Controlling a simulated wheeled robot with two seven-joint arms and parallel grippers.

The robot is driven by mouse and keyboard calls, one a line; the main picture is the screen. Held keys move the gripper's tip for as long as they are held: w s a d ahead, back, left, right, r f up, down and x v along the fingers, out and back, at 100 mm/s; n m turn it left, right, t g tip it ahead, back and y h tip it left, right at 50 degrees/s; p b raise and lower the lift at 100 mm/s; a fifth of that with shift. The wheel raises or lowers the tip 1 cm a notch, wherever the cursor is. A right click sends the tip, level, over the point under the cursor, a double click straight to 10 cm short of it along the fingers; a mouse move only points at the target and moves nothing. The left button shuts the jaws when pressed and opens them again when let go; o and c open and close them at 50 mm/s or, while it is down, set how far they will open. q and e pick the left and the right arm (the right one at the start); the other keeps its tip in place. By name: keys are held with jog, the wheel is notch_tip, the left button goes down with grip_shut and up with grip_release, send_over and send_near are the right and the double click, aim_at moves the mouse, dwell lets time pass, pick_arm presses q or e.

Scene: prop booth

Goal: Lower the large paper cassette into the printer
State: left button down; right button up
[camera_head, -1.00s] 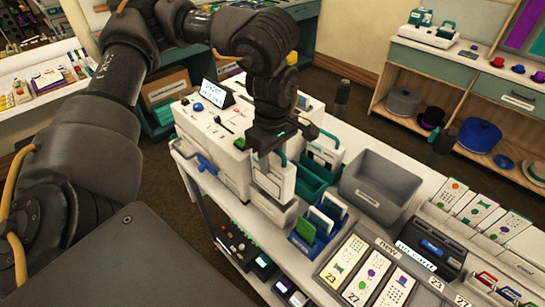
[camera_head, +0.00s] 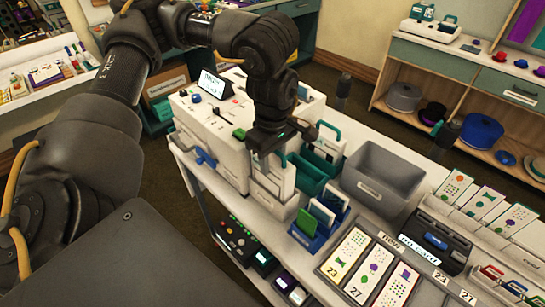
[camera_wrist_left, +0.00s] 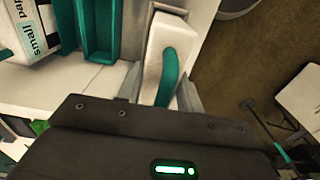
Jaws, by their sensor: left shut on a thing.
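My left gripper (camera_head: 270,146) is shut on the teal handle of a white paper cassette (camera_head: 278,178). The cassette hangs upright below the fingers, over the white bay at the printer's right end. In the left wrist view the cassette (camera_wrist_left: 155,35) and its curved teal handle (camera_wrist_left: 168,72) lie between the fingers. The white printer (camera_head: 212,137) stands on the cart, with a small tilted screen on top. How deep the cassette sits in the bay is partly hidden by the gripper. My right gripper is not in view.
A teal rack (camera_head: 308,176) holding another white cassette (camera_head: 325,146) stands close to the right. A grey bin (camera_head: 383,182) is beyond it. A blue holder (camera_head: 308,238) with cards stands in front. Long card trays fill the cart's near right.

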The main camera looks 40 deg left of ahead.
pick_arm(q)
jog(key=shift+f+b, duration=1.3)
jog(key=shift+f, duration=0.75)
jog(key=shift+f, duration=0.1)
jog(key=c, duration=0.8)
grip_release()
jog(key=shift+c, duration=0.2)
notch_tip(320, 180, up, 11)
jog(key=shift+f, duration=0.1)
